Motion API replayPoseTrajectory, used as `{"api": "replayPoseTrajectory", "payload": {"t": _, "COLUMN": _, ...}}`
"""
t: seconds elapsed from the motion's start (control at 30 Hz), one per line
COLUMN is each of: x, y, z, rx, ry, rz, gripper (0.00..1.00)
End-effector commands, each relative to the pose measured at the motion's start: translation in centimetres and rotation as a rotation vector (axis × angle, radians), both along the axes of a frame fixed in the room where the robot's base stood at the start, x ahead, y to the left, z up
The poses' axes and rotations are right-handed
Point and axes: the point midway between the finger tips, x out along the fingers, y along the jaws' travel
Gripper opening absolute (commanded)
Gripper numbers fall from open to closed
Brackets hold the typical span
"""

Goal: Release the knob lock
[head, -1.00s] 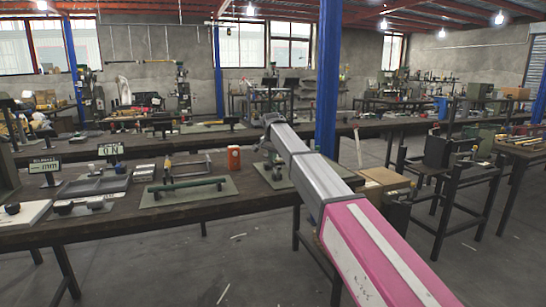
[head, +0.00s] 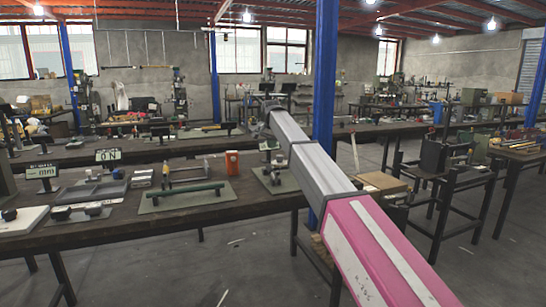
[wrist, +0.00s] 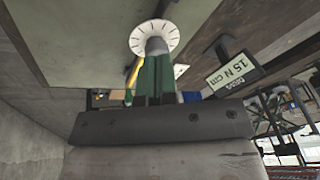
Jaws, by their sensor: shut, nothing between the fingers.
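In the wrist view a pale round dial disc (wrist: 171,33) with dark tick marks surrounds a short grey knob (wrist: 156,46). My gripper (wrist: 154,60) has its green fingers together and empty, pointing at the knob. The fingertips overlap the knob in the picture; I cannot tell whether they touch it. No separate lock part can be made out. In the head view my arm reaches over the bench, and my fingers cannot be made out at its far end.
In the head view the near bench (head: 165,218) carries an ON sign (head: 108,155), an orange box (head: 232,162) and a green-barred fixture (head: 185,195). Open floor lies in front.

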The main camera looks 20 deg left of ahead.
Motion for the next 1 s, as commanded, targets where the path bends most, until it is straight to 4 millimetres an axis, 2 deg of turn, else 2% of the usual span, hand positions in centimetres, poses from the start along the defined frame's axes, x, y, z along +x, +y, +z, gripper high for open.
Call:
{"api": "replayPoseTrajectory", "payload": {"t": 0.1, "x": 1.1, "y": 1.1, "z": 1.9, "rx": 0.0, "ry": 0.001, "rz": 0.0, "gripper": 0.0}}
{"api": "replayPoseTrajectory", "payload": {"t": 0.3, "x": 1.7, "y": 2.0, "z": 3.7, "rx": 0.0, "ry": 0.0, "rz": 0.001, "gripper": 0.0}}
{"api": "replayPoseTrajectory", "payload": {"t": 0.77, "x": 1.8, "y": 2.1, "z": 4.0, "rx": 0.001, "ry": 0.001, "rz": -0.001, "gripper": 0.0}}
{"api": "replayPoseTrajectory", "payload": {"t": 0.87, "x": 2.2, "y": 0.8, "z": 3.4, "rx": 0.002, "ry": 0.002, "rz": -0.014, "gripper": 0.0}}
{"api": "replayPoseTrajectory", "payload": {"t": 0.97, "x": 3.0, "y": -2.3, "z": 1.8, "rx": 0.011, "ry": 0.007, "rz": -0.047, "gripper": 0.0}}
{"api": "replayPoseTrajectory", "payload": {"t": 1.0, "x": 3.5, "y": -4.1, "z": 0.9, "rx": 0.016, "ry": 0.01, "rz": -0.068, "gripper": 0.0}}
